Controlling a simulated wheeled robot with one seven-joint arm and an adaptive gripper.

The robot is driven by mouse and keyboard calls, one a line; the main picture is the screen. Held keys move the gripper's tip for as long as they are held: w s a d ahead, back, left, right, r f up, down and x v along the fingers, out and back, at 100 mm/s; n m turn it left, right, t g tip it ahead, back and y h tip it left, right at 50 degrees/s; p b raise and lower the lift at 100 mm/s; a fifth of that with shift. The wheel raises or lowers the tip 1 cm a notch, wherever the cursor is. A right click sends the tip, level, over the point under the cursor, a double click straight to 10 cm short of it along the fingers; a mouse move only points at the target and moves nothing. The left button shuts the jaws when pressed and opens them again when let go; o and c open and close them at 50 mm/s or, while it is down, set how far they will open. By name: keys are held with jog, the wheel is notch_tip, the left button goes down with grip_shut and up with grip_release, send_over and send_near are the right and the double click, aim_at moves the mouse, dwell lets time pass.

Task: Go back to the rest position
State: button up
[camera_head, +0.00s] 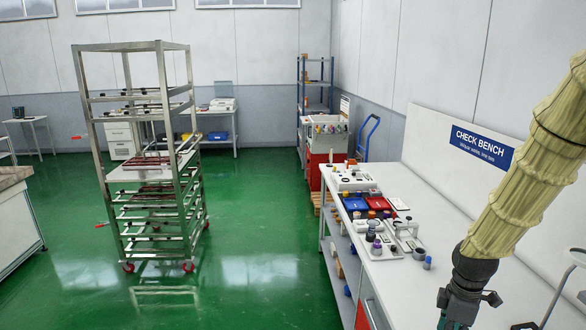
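My arm, in a beige ribbed sleeve, comes in from the right edge and points down over the right part of the check bench (400,290). The dark wrist end of my gripper (466,300) is at the bottom edge, right of the small items on the bench. Its fingertips are cut off by the frame, so I cannot see whether they are open or hold anything. A bit of teal shows at the bottom beside the wrist, too little to identify.
Bench items include a blue tray (355,203), a red tray (378,203) and a small blue-capped container (427,263) left of my wrist. A steel rack trolley (160,60) stands on the green floor at left. Open floor (265,240) lies between trolley and bench.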

jog(key=s+a+f+m+b, duration=0.1)
jog(key=s+a+f+m, duration=0.15)
jog(key=f, duration=0.55)
jog(key=s+a+f+m+b, duration=0.1)
jog(key=s+a+f+m, duration=0.1)
jog(key=s+f, duration=0.35)
jog(key=s+a+f+m+b, duration=0.2)
jog(key=a+f, duration=0.1)
jog(key=f, duration=0.6)
jog(key=s+a+f+m+b, duration=0.1)
jog(key=s+a+f+m, duration=0.2)
jog(key=s+f, duration=0.5)
jog(key=s+a+f+m+b, duration=0.2)
jog(key=s+a+f+m, duration=0.1)
jog(key=s+f, duration=0.5)
jog(key=s+m, duration=0.1)
jog(key=s, duration=0.2)
jog(key=shift+a, duration=0.25)
